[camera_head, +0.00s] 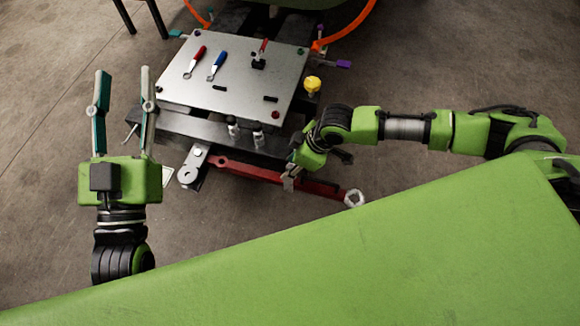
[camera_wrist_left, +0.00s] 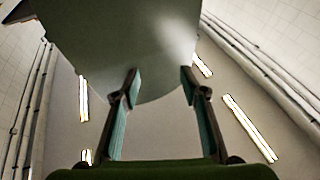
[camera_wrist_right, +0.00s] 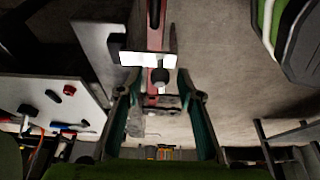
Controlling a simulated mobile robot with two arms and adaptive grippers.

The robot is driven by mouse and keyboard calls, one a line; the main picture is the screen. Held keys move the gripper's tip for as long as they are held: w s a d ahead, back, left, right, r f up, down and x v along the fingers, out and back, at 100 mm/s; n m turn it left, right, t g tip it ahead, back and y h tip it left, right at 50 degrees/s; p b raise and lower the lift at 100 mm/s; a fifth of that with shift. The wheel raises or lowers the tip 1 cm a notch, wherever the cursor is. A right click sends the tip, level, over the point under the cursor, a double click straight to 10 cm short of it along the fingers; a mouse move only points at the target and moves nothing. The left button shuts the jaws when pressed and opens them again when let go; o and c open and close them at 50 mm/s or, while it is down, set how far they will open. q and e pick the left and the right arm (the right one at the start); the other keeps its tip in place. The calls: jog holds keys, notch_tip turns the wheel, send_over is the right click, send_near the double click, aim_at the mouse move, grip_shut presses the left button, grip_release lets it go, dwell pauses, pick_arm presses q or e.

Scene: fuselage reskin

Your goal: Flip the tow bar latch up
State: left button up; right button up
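The red tow bar (camera_head: 255,172) runs from a grey metal bracket (camera_head: 190,168) to a ring-shaped end (camera_head: 354,198), low in front of the cart. In the right wrist view the red bar (camera_wrist_right: 153,18) comes down the middle, with a bright plate (camera_wrist_right: 148,59) and a dark round knob (camera_wrist_right: 160,76) on it; I cannot tell which part is the latch. My right gripper (camera_head: 290,182) is close over the bar. Its fingers (camera_wrist_right: 161,88) are open on either side of the knob, with no clear contact. My left gripper (camera_head: 124,82) is open, empty and pointing away at the left.
A large green panel (camera_head: 400,250) fills the foreground. Floor at the left is clear.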

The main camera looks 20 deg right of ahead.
jog(key=shift+w+a+f, duration=0.1)
jog(key=shift+f, duration=0.2)
grip_shut()
pick_arm(q)
jog(key=shift+s+r+t, duration=0.35)
jog(key=shift+r+t, duration=0.05)
jog(key=shift+r, duration=0.4)
jog(key=shift+w+f, duration=0.1)
